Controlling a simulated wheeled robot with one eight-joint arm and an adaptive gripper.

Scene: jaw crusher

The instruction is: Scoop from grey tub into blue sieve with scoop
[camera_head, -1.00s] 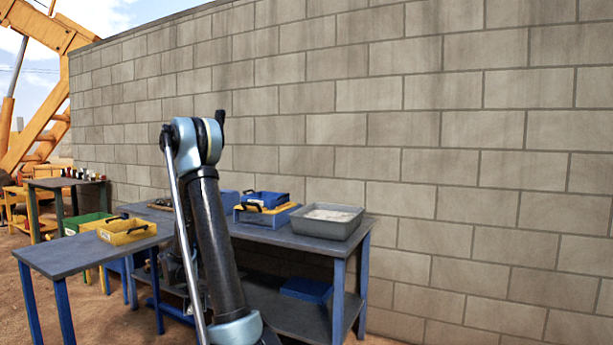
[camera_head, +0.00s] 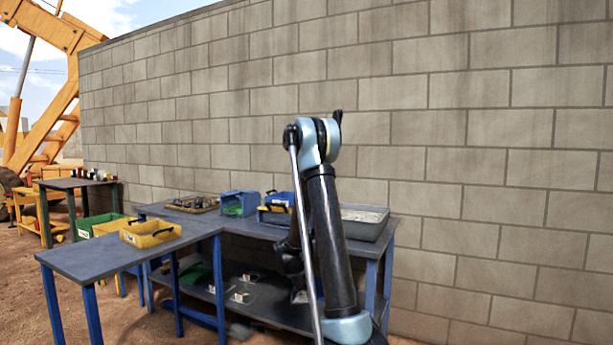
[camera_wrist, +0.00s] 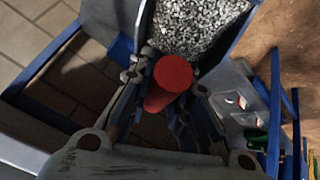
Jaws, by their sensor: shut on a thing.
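In the wrist view my gripper (camera_wrist: 168,92) is shut around the red handle (camera_wrist: 173,73) of the scoop. Just beyond the handle, grey gravel (camera_wrist: 200,22) lies between grey-blue walls, which appear to be the scoop's pan. The grey tub (camera_head: 372,229), with pale grey material inside, stands at the right end of the back bench in the head view, partly behind my arm. A blue open box (camera_head: 238,203) stands left of it. Another blue piece (camera_head: 279,199) is beside my arm; I cannot tell which is the sieve. The gripper is not clear in the head view.
A yellow bin (camera_head: 150,233) stands on the front bench (camera_head: 95,262), with a green bin (camera_head: 97,222) behind it. A tray of dark pieces (camera_head: 192,204) lies on the back bench. The block wall (camera_head: 480,150) closes off the rear. Small items lie on the lower shelf.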

